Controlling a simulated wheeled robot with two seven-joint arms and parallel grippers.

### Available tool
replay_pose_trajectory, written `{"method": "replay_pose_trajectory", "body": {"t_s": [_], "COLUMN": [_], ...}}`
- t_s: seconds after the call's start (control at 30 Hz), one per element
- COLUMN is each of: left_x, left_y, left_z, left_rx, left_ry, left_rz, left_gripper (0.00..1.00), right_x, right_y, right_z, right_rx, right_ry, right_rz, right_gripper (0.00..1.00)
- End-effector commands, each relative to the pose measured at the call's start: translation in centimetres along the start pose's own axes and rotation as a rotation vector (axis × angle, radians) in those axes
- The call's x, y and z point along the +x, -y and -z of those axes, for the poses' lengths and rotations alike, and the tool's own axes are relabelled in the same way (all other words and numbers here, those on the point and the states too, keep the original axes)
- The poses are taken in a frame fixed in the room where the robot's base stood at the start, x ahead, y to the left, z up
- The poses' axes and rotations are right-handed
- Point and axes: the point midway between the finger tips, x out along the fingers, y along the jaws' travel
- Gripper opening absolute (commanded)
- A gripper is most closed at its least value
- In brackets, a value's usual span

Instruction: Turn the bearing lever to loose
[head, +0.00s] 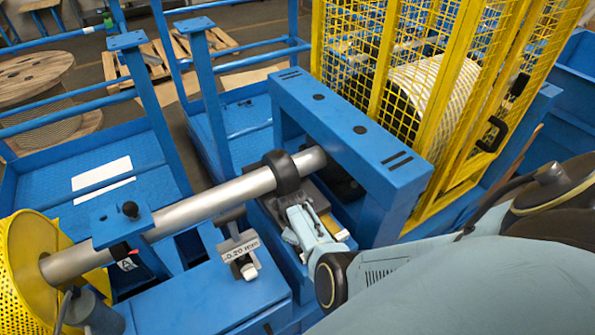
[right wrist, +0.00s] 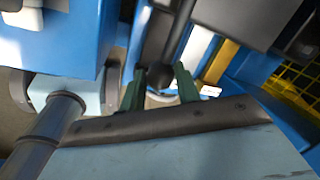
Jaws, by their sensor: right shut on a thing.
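A grey shaft (head: 215,201) runs through a black bearing ring (head: 281,173) beside the blue frame. My right gripper (head: 297,220) reaches in from the right, just below the bearing. In the right wrist view its two dark green fingers (right wrist: 161,82) stand on either side of a dark bar, which looks like the bearing lever (right wrist: 158,68). The gripper is shut on that lever. In the head view the gripper mostly hides the lever, so its exact angle is unclear. A yellow and white strip (head: 333,227) lies right of the gripper. My left gripper is not in view.
A display reading -0.20 mm (head: 240,249) stands left of the gripper. The blue beam (head: 350,130) and yellow mesh guard (head: 425,90) rise behind. A yellow perforated drum (head: 32,275) is at the shaft's left end.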

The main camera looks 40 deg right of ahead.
Motion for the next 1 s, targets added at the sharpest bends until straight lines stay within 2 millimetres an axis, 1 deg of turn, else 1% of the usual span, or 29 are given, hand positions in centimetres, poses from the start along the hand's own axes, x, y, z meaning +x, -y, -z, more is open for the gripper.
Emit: {"method": "replay_pose_trajectory", "body": {"t_s": [0.2, 0.23, 0.37, 0.4, 0.63, 0.77, 0.87, 1.0], "left_x": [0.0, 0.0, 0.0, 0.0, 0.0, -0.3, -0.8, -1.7], "left_y": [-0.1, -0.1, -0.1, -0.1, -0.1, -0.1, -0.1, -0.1], "left_z": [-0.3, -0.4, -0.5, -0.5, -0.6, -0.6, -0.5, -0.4], "left_rx": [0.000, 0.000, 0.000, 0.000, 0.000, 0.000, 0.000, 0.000], "left_ry": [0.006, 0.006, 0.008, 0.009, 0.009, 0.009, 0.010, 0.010], "left_rz": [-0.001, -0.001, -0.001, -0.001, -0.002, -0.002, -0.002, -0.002], "left_gripper": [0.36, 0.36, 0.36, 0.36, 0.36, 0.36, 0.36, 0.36], "right_x": [0.1, 0.1, 0.1, 0.1, 0.0, -0.6, -1.7, -4.1], "right_y": [-0.2, -0.2, -0.2, -0.2, -0.1, -0.1, -0.2, -0.2], "right_z": [0.0, 0.0, -0.1, -0.1, -0.1, -0.1, -0.1, -0.2], "right_rx": [-0.001, -0.002, -0.003, -0.003, -0.004, -0.004, -0.004, -0.003], "right_ry": [-0.002, -0.002, -0.001, -0.001, 0.000, 0.000, 0.001, 0.002], "right_rz": [-0.004, -0.004, -0.004, -0.003, -0.002, -0.001, -0.002, -0.002], "right_gripper": [0.00, 0.35, 0.52, 0.53, 0.53, 0.53, 0.53, 0.53]}}
